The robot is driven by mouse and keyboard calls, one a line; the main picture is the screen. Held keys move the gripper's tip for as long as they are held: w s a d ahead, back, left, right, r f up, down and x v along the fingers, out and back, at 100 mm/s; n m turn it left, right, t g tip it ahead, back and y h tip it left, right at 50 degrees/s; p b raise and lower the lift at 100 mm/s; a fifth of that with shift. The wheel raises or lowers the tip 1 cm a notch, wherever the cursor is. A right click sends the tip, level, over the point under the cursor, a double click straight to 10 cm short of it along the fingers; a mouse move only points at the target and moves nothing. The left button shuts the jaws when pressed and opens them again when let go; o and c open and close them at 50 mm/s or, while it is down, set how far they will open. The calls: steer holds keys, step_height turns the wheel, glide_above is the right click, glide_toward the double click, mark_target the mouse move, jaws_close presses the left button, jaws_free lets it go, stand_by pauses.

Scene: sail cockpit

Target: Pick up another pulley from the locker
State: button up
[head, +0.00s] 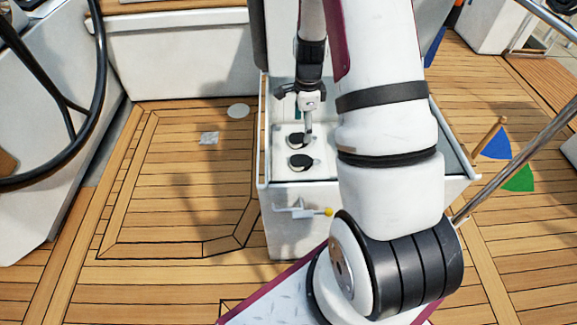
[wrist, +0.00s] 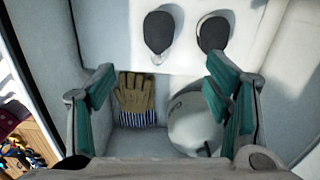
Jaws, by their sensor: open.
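My gripper (head: 301,98) points down into the open white locker (head: 264,165) in the head view. In the wrist view, the teal-padded fingers (wrist: 160,88) are spread wide with nothing between them. Two dark oval pieces, which look like pulleys, lie side by side on a pale surface. The left one (wrist: 163,31) and the right one (wrist: 213,33) sit beyond the fingertips at the top of the wrist view. The head view shows them as a farther one (head: 296,140) and a nearer one (head: 300,162). Neither is touched.
A tan work glove (wrist: 135,95) with a striped cuff and a white rounded object (wrist: 192,122) lie lower in the locker. Blue (head: 494,147) and green (head: 519,180) pieces lie on the deck. A steering wheel (head: 98,100) stands left.

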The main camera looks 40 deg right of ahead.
steer(key=b, duration=0.3)
glide_above(302, 160)
step_height(302, 160, down, 10)
steer(key=shift+w+d+f, duration=0.1)
steer(key=shift+w+d, duration=0.05)
step_height(302, 160, down, 5)
steer(key=shift+f+b, duration=0.1)
steer(key=shift+b, duration=0.8)
steer(key=c, duration=1.3)
